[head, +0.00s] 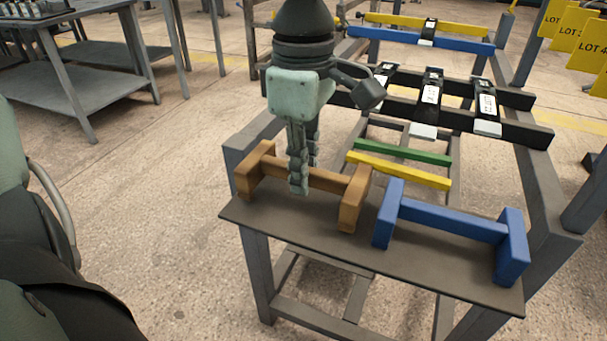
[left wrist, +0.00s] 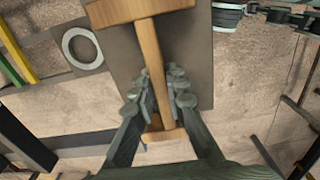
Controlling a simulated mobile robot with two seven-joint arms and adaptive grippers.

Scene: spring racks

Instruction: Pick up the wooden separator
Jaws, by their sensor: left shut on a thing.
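The wooden separator (head: 327,181) is a brown bar with a block at each end. In the head view it is at the left part of the grey shelf (head: 290,225) at the front of the rack. My left gripper (head: 300,188) points down and is shut on its middle bar, nearer the left end block. In the left wrist view the wooden separator (left wrist: 152,60) runs between the two fingers of my left gripper (left wrist: 161,98). I cannot tell whether it touches the shelf. My right gripper is not in view.
A blue separator (head: 450,220) stands to the right on the same shelf. Green (head: 405,151) and yellow (head: 400,170) bars lie behind. Black rails with labelled parts (head: 428,100) are further back. Yellow lot signs (head: 575,40) hang at the right. A grey table (head: 70,60) stands at the left.

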